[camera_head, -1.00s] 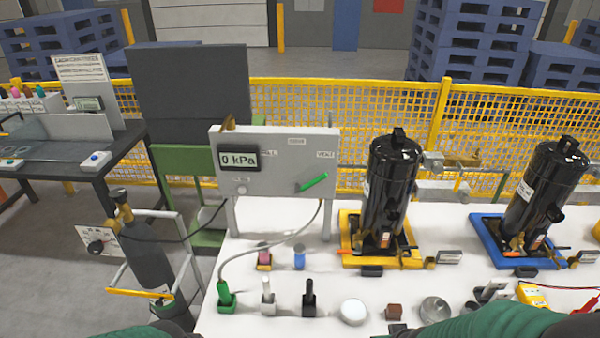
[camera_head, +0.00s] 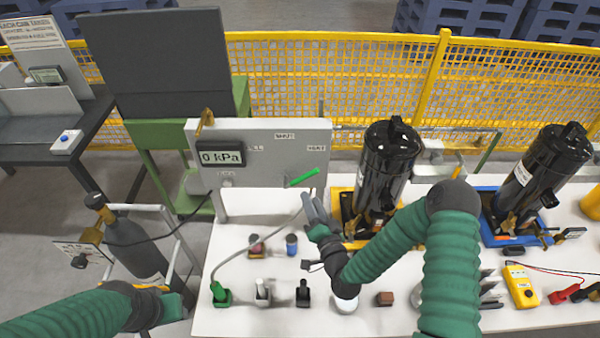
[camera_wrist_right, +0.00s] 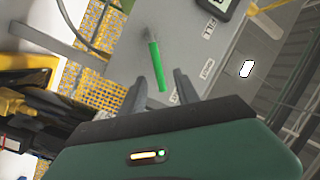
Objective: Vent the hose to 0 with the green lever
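The green lever (camera_head: 304,177) is on the front of the light grey panel (camera_head: 262,150), its free end tilted up to the right below the VENT label. The panel display (camera_head: 221,157) reads 0 kPa. A grey hose (camera_head: 240,247) runs from the panel to a green fitting (camera_head: 220,294) on the table. My right gripper (camera_head: 315,208) is open just below and right of the lever. In the right wrist view the lever (camera_wrist_right: 157,66) shows ahead, between the spread fingers (camera_wrist_right: 160,93), with no clear contact. My left arm (camera_head: 90,305) is at lower left; its fingers cannot be made out.
A black compressor (camera_head: 388,165) on a yellow base stands right of the panel, close to my right arm; another (camera_head: 537,180) stands on a blue base (camera_head: 490,225). Small fittings line the front of the white table (camera_head: 240,322). A gas cylinder (camera_head: 133,245) stands left.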

